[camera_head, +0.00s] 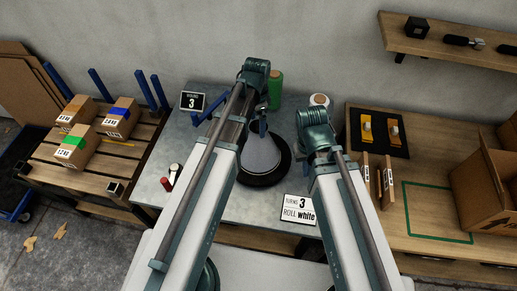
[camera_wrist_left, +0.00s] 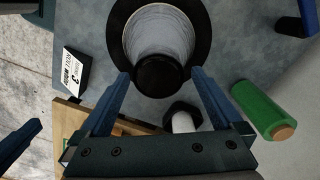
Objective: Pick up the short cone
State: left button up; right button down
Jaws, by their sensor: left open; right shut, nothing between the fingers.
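A pale grey-white cone (camera_head: 261,155) with a black top stands on a round black base on the grey table. It is the only cone I can make out. In the left wrist view the cone (camera_wrist_left: 165,30) shows from above. My left gripper (camera_head: 263,124) is over the cone's top. In the left wrist view its blue fingers (camera_wrist_left: 160,76) are open, one on each side of the black top, with gaps visible. My right gripper (camera_head: 318,150) is right of the cone, shut and empty, its fingertips largely hidden by its arm.
A green roll (camera_head: 275,90) and a white roll (camera_head: 319,100) stand behind the cone. A small dark sign (camera_head: 192,101) stands at left and a white sign (camera_head: 299,209) at front right. Small red and white items (camera_head: 168,184) are at left. A wooden bench (camera_head: 430,215) adjoins at right.

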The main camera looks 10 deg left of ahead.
aim_at(259, 142)
pick_arm(q)
jog(key=shift+d+f+b, duration=0.15)
jog(key=shift+f+b, duration=1.15)
jog(key=shift+f, duration=0.05)
jog(key=shift+d+f+b, duration=0.15)
jog(key=shift+f+b, duration=1.1)
jog(key=shift+f, duration=0.05)
jog(key=shift+r, duration=0.1)
grip_shut()
